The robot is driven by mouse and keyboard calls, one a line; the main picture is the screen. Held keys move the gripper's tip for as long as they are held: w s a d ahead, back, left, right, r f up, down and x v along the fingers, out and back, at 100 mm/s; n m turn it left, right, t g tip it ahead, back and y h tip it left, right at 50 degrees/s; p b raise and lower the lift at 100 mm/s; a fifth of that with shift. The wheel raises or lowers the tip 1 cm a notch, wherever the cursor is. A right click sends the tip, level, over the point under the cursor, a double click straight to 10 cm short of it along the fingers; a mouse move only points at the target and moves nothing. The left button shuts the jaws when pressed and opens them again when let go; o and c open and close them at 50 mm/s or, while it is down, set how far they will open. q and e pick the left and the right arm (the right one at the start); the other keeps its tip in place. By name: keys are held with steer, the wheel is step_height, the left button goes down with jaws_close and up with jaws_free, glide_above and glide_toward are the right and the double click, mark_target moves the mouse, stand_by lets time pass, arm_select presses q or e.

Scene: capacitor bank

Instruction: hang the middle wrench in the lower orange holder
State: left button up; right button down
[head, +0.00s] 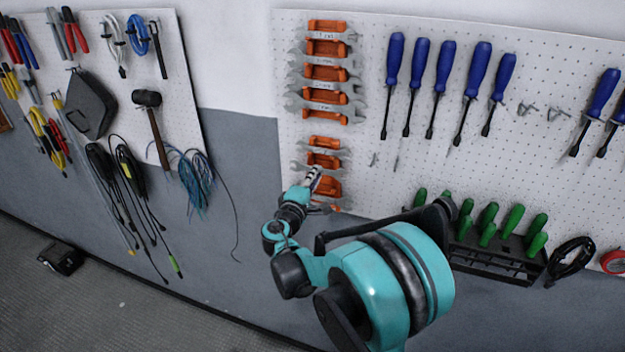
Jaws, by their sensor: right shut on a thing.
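The lower orange holder (328,188) is on the white pegboard, below the upper orange holder (326,72). Silver wrenches lie across both holders. My right gripper (315,173) is at the lower holder and is shut on a wrench (298,166), which lies roughly level across the orange slots. The fingers and the small size hide the exact grip. I cannot tell whether this wrench is seated in the slot or just in front of it. My left gripper is not in view.
Blue screwdrivers (443,68) hang right of the holders. A black rack (490,262) with green-handled tools is at the lower right, close to my right arm. A hammer (150,120) and cables hang on the left pegboard. The grey wall between the boards is clear.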

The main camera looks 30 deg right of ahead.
steer(key=shift+w+d+f+b, duration=0.3)
steer(key=shift+w+d+b, duration=0.05)
steer(key=shift+w+d, duration=0.2)
steer(key=shift+w+d+f+b, duration=0.3)
steer(key=shift+w+d, duration=0.1)
steer(key=shift+d, duration=0.15)
steer(key=shift+w+d+f+b, duration=0.15)
steer(key=shift+w+d+b, duration=0.1)
steer(key=shift+d+b, duration=0.05)
steer(key=c, duration=1.4)
jaws_free()
steer(key=shift+c, duration=0.2)
steer(key=v, duration=1.2)
